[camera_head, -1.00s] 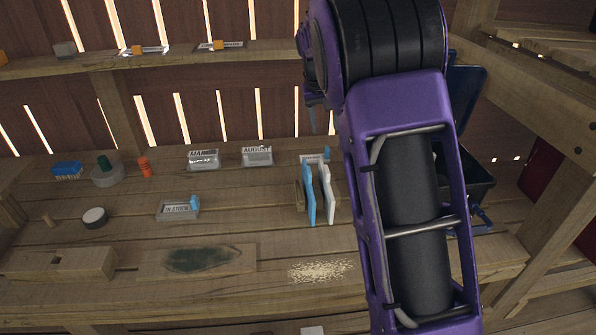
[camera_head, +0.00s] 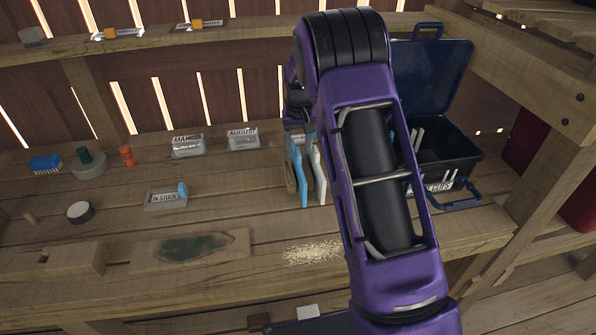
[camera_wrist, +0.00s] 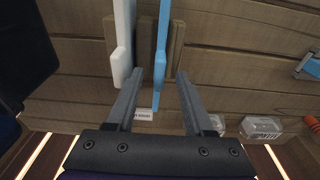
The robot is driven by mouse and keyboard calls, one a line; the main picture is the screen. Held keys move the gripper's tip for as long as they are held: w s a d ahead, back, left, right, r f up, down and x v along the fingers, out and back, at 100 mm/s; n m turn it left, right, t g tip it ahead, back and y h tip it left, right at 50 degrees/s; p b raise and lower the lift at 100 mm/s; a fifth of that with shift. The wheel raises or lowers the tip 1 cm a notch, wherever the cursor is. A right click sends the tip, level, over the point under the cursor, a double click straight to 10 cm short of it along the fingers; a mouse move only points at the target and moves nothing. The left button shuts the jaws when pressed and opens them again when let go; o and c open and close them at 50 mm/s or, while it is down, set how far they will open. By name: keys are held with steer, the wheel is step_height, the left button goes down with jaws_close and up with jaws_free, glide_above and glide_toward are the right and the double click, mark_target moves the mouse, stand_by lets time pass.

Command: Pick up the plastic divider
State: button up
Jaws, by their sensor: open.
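Two thin plastic dividers, one light blue (camera_head: 301,182) and one white (camera_head: 319,178), stand upright side by side in a wooden holder (camera_head: 290,179) on the bench. In the wrist view the blue divider (camera_wrist: 160,62) reaches between the two fingers of my gripper (camera_wrist: 163,78). The white divider (camera_wrist: 122,45) stands just outside the left finger, close to its tip. The wooden holder (camera_wrist: 176,38) shows around them. My gripper is open, with gaps beside the blue divider. In the head view my arm hides much of the gripper.
A dark blue lidded bin (camera_head: 440,150), lid up, stands right of my arm. An IN STOCK tray (camera_head: 165,200), label holders (camera_head: 187,147), a brush (camera_head: 45,163) and an orange peg (camera_head: 127,156) lie to the left. Sawdust (camera_head: 312,251) lies in front.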

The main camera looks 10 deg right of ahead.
mark_target(298, 168)
steer(key=shift+w+f, duration=0.25)
steer(key=shift+f, duration=1.15)
steer(key=shift+w+f, duration=0.2)
steer(key=shift+f, duration=1.15)
jaws_close()
